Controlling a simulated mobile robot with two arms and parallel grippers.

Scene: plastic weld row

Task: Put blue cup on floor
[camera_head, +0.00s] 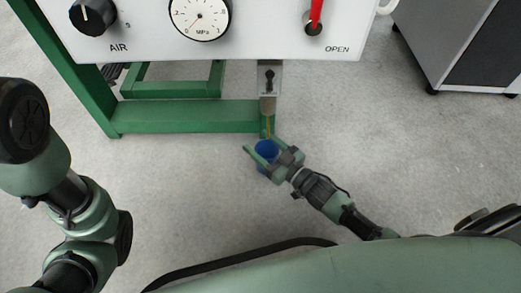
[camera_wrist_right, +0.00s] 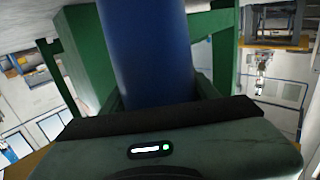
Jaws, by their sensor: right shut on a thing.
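The blue cup (camera_head: 266,150) is between the fingers of my right gripper (camera_head: 262,149), below the front edge of the white panel in the head view. The right gripper is shut on it. In the right wrist view the blue cup (camera_wrist_right: 150,50) fills the upper middle, with green finger parts on both sides of it. Whether the cup touches the grey floor (camera_head: 190,190) cannot be told. My left arm shows at the left of the head view, but its gripper is not in view.
A white panel (camera_head: 260,40) with a black AIR knob (camera_head: 93,17), a gauge (camera_head: 200,16) and a red lever (camera_head: 316,14) stands on a green frame (camera_head: 190,116). A grey cabinet (camera_head: 450,40) stands at upper right. Floor around is clear.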

